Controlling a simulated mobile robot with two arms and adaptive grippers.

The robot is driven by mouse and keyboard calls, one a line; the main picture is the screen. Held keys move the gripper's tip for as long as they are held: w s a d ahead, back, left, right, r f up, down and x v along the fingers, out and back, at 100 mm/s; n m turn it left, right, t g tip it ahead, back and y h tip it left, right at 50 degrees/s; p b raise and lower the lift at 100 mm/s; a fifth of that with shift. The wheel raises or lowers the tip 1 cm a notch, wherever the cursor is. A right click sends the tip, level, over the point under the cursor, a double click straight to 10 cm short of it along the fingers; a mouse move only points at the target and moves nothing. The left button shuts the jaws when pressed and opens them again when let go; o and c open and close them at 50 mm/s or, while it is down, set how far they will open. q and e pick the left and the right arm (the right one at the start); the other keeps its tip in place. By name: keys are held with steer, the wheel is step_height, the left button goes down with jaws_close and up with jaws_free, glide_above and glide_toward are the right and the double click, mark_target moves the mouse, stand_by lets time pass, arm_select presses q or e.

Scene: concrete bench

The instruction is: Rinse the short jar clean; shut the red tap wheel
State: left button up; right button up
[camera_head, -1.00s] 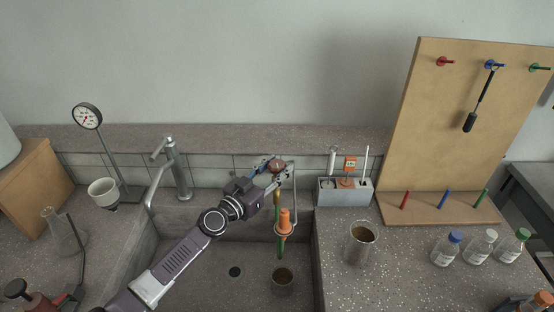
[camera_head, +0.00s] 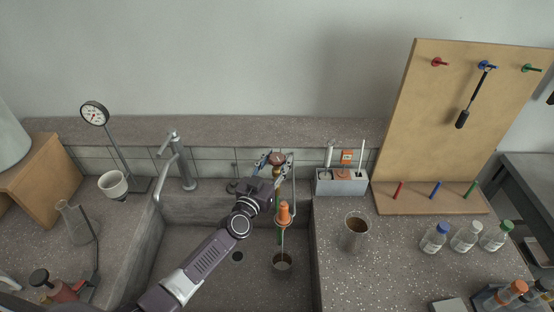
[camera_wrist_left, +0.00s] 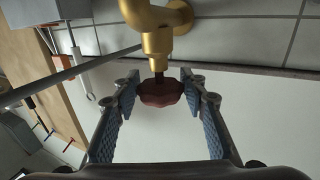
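The red tap wheel (camera_head: 277,158) sits on top of a brass tap above the sink. My left gripper (camera_head: 277,161) has its fingers on either side of the wheel. The short jar (camera_head: 282,262) stands upright in the sink, below the tap and an orange nozzle-like piece (camera_head: 284,212). A thin pale line runs down to the jar; I cannot tell whether it is water. The jar's inside looks greyish-brown. My right gripper is not in view.
A taller jar with brown contents (camera_head: 355,233) stands on the right counter. A grey holder (camera_head: 341,187), a pegboard (camera_head: 430,130) and several capped bottles (camera_head: 466,237) are right of the sink. A steel faucet (camera_head: 180,160) and gauge (camera_head: 94,114) stand left. The sink floor is mostly clear.

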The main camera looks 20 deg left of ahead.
arm_select(q)
steer(key=shift+o, duration=1.2)
steer(key=shift+s, duration=0.1)
steer(key=s+a, duration=0.1)
steer(key=s, duration=1)
steer(key=shift+s+a, duration=0.25)
steer(key=shift+s, duration=0.15)
steer(key=shift+o, duration=0.3)
